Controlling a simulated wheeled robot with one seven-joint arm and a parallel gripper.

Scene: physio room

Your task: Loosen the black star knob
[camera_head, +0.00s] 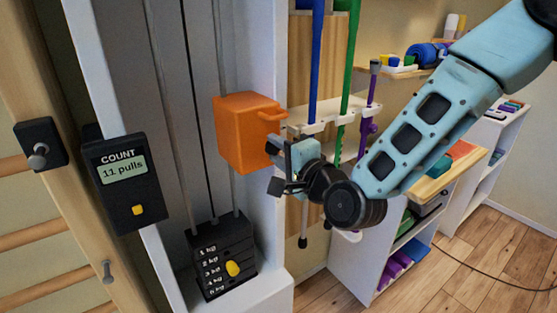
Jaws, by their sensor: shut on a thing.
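My gripper (277,167) is at the right side of an orange block (246,133) on the upright machine column. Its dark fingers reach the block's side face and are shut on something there. The black star knob is hidden by the fingers, so its shape and turn do not show. The orange block has a small handle-like loop at its upper right and sits on the vertical rods.
A counter (124,180) reading "11 pulls" is on the column's left edge. A black weight stack (221,255) with a yellow pin stands below. Blue and green poles hang in a white rack (335,120) behind my gripper. Shelves (400,250) stand at the right.

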